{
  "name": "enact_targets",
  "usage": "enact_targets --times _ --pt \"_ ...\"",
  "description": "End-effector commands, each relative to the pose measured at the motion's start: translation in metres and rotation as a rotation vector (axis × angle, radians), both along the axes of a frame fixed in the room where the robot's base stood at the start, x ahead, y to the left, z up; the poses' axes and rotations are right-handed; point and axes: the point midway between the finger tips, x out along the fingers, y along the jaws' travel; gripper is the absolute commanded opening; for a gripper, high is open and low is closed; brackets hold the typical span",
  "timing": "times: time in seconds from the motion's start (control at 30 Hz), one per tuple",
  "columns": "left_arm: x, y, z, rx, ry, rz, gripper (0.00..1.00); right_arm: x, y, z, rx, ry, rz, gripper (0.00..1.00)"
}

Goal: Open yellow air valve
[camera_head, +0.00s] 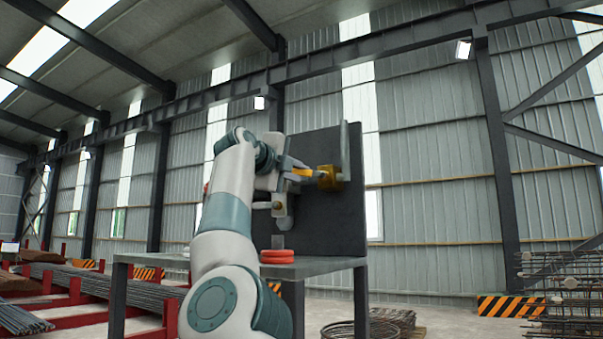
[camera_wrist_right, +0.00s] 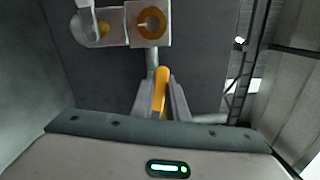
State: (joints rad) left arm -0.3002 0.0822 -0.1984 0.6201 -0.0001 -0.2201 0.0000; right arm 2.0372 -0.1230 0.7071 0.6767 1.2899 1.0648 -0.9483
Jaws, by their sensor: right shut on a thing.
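The yellow air valve (camera_head: 329,178) sits on a pipe in front of a dark upright panel (camera_head: 349,222) in the head view. Its yellow handle (camera_head: 303,172) points left toward my right gripper (camera_head: 294,171). In the right wrist view the yellow handle (camera_wrist_right: 160,88) lies between the two grey fingers of my right gripper (camera_wrist_right: 161,100), which are shut on it. My arm hides part of the panel and the fittings on its left side. My left gripper is not in view.
The panel stands on a dark metal table (camera_head: 318,266). A red ring-shaped object (camera_head: 277,256) lies on the table. Rebar racks stand at left.

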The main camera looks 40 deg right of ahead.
Motion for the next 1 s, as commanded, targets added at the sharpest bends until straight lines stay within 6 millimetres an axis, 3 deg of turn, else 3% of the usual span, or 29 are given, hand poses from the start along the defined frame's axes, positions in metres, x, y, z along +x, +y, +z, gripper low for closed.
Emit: enact_targets --times 0.33,0.87,0.9,0.93,1.0 --pt "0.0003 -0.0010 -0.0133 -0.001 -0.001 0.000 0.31 0.0015 0.0010 -0.0120 -0.068 0.167 0.001 0.00" --pt "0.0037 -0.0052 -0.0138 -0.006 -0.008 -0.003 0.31 0.0017 0.0009 -0.0136 -0.079 0.197 0.000 0.00" --pt "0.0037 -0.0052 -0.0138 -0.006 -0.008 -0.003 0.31 0.0017 0.0009 -0.0136 -0.079 0.197 0.000 0.23" --pt "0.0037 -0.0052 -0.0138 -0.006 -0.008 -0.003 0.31 0.0017 0.0009 -0.0136 -0.079 0.196 0.000 0.30" --pt "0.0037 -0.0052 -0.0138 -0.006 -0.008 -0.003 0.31 0.0015 0.0008 -0.0134 -0.080 0.195 0.000 0.33"
